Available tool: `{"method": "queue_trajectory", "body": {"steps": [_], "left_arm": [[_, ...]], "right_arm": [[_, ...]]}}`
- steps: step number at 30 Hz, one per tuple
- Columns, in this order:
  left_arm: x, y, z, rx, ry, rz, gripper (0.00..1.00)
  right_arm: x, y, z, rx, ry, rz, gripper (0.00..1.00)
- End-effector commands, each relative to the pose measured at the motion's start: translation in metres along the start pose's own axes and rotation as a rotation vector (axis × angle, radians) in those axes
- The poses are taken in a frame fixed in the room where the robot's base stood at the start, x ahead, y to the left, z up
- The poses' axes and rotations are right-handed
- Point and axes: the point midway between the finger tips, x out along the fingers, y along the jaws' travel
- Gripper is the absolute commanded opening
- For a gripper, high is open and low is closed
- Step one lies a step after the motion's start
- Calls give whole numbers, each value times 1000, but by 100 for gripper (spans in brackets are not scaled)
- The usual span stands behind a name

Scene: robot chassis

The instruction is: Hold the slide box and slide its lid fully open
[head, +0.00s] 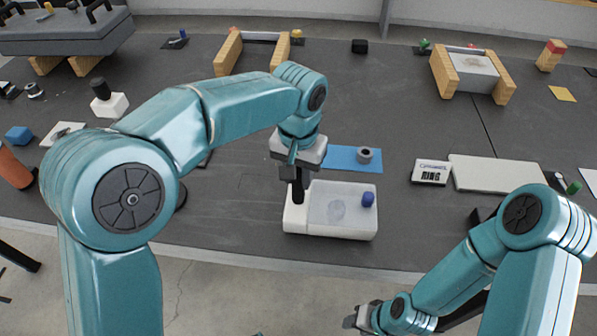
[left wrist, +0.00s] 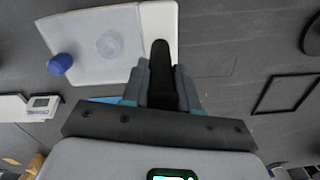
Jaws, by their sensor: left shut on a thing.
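The slide box (head: 300,224) is white and lies flat near the table's front edge. Its lid (head: 325,203) is a pale translucent panel with a blue knob (head: 368,199) near the right end; a faint round shape shows through it. The lid appears to cover the box's recess. A black upright handle (head: 298,192) stands at the box's left end. My left gripper (head: 294,178) is shut on this handle; the left wrist view shows the handle (left wrist: 161,62) between its fingers (left wrist: 161,80). My right gripper (head: 360,318) is low at the front, away from the box, its fingers unclear.
A blue mat (head: 340,158) with a grey ring (head: 365,155) lies just behind the box. The table between the slide box and the labelled box is clear.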

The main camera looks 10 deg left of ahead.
Motion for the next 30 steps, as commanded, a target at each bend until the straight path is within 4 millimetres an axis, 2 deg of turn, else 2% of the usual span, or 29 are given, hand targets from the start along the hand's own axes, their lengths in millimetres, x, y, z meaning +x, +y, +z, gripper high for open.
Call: {"method": "queue_trajectory", "body": {"steps": [30], "left_arm": [[9, 0, 0, 0, 0, 0, 0]], "right_arm": [[2, 1, 0, 0, 0, 0, 43]]}}
